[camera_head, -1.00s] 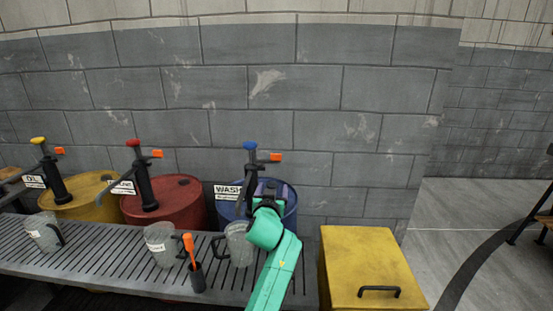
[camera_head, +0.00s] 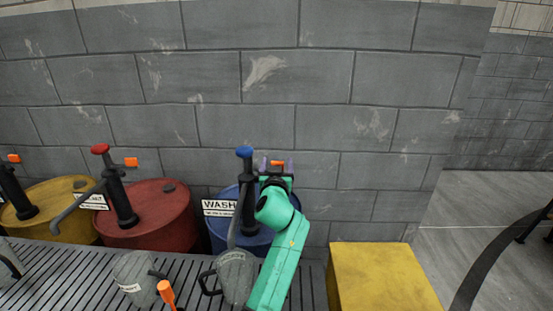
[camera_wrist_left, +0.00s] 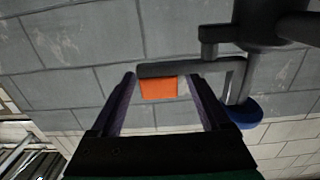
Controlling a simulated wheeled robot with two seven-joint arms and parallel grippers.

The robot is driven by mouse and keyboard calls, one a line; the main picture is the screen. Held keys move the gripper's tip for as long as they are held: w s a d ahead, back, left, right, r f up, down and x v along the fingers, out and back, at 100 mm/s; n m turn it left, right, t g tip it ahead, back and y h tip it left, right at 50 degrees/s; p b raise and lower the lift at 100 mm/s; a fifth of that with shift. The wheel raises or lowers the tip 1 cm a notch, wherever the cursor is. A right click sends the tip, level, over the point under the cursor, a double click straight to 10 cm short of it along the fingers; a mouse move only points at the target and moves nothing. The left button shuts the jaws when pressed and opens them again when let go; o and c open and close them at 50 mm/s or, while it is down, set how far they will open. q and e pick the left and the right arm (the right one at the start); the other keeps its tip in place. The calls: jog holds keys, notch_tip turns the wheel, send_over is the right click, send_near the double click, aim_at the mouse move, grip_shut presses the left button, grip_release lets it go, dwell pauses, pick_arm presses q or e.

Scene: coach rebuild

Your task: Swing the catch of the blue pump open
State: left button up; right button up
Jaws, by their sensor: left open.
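The blue pump (camera_head: 246,190) stands on the blue drum, with a blue knob (camera_head: 244,152) on top and a WASH label at its left. Its orange-tipped catch (camera_head: 277,163) sticks out to the right on a dark arm. My left gripper (camera_head: 277,167) is open at the catch, which partly hides it. In the left wrist view the orange tip (camera_wrist_left: 158,88) shows between the two spread fingers (camera_wrist_left: 163,82), apart from both. The blue knob also shows there (camera_wrist_left: 243,112), at the right. My right gripper is not in view.
The blue drum (camera_head: 216,229) stands against the block wall. A red drum (camera_head: 150,228) and a yellow drum (camera_head: 60,200) with similar pumps are to the left. Grey jugs (camera_head: 236,275) stand on the slatted bench (camera_head: 85,285) in front. A yellow box (camera_head: 385,280) is at the right.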

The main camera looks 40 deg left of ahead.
pick_arm(q)
jog(key=shift+s+d+r, duration=0.2)
jog(key=shift+d+r, duration=0.05)
grip_shut()
jog(key=shift+s, duration=0.1)
jog(key=shift+r, duration=0.1)
dwell(1.0)
